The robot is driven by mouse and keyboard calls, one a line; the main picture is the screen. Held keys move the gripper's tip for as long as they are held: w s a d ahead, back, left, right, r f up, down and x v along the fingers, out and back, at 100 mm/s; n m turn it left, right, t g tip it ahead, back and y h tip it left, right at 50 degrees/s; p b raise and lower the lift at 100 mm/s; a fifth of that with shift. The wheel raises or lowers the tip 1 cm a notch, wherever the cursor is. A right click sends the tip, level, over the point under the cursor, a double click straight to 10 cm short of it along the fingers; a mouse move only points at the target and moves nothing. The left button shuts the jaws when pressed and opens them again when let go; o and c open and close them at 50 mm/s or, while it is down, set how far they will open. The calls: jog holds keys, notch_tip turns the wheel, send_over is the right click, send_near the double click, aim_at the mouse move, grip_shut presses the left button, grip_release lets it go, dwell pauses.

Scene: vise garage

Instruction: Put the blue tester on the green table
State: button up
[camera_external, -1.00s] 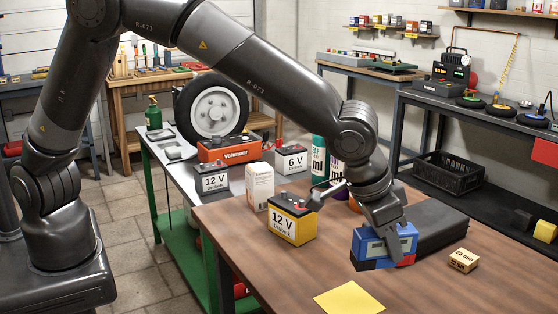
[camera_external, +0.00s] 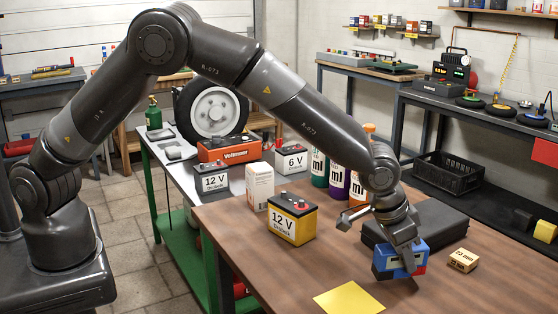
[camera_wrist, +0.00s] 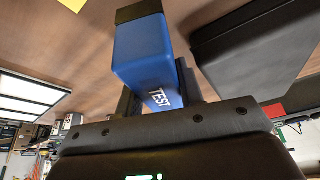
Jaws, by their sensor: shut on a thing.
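The blue tester (camera_external: 386,262) is in my gripper (camera_external: 408,264) at the right of the brown table, just in front of a black case. I cannot tell whether it touches the tabletop. In the wrist view the tester (camera_wrist: 145,50) shows its blue side with the word TEST, between the fingers of my gripper (camera_wrist: 155,88). The gripper is shut on it. The green table (camera_external: 196,248), with a green frame and a grey top, stands at the left behind the brown table. Its top is partly covered by batteries and a wheel.
A red Voltmaer box (camera_external: 228,150) stands on the green table.

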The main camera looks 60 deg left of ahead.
jog(key=shift+f, duration=1.2)
jog(key=shift+f, duration=0.15)
jog(key=o, duration=0.9)
